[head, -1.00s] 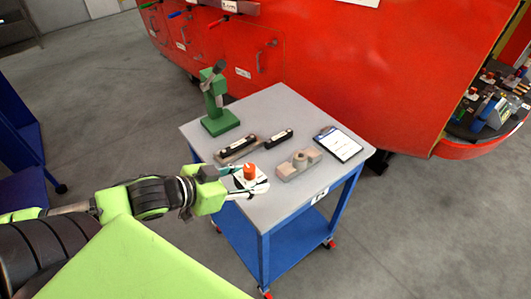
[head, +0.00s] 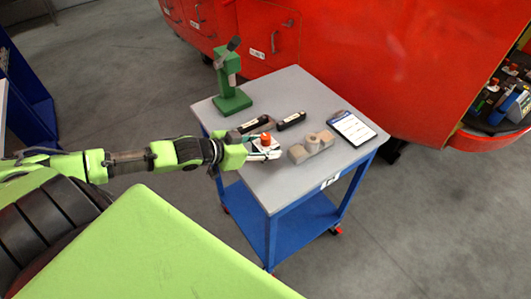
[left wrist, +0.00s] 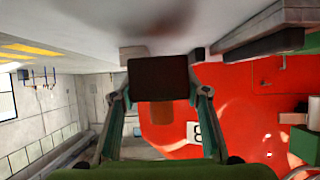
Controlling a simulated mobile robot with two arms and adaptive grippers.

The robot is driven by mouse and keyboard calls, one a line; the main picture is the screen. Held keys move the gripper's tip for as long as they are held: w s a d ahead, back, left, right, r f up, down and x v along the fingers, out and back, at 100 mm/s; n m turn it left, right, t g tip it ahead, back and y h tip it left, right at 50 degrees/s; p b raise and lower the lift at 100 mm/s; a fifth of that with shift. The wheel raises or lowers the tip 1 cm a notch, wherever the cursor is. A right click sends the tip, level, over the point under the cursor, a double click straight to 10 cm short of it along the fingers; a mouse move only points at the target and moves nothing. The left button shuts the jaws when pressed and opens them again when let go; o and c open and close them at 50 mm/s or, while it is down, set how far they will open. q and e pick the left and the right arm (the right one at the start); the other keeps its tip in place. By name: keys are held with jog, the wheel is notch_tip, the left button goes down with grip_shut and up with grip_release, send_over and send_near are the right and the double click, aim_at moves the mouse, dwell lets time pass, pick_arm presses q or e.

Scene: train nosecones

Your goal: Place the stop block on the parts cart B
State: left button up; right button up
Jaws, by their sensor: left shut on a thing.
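The stop block (head: 265,139) shows as a small piece with an orange knob on top and a pale lower part. My left gripper (head: 266,152) is shut on it and holds it over the near left side of the grey cart top. In the left wrist view the block (left wrist: 158,78) is a dark square shape between the two fingers. The parts cart (head: 285,186) has a grey top and a blue frame; its label is too small to read. Whether the block touches the top cannot be told. My right gripper is out of view.
On the cart stand a green fixture (head: 231,98), two black-topped bars, one at the back (head: 291,121) and one partly behind the gripper (head: 254,125), a grey-brown block with a boss (head: 311,147) close right of the gripper, and a tablet (head: 351,128). A red train body (head: 400,70) stands behind. The front right top is clear.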

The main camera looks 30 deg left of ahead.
pick_arm(q)
jog(key=shift+w+a+f, duration=0.1)
jog(key=shift+w+f, duration=0.1)
jog(key=shift+f, duration=0.05)
notch_tip(320, 180, down, 2)
jog(key=shift+f+p, duration=0.1)
jog(key=shift+p, duration=0.3)
jog(key=shift+f, duration=0.3)
jog(key=shift+s+f, duration=0.1)
jog(key=o, duration=1.4)
jog(key=shift+c, duration=0.2)
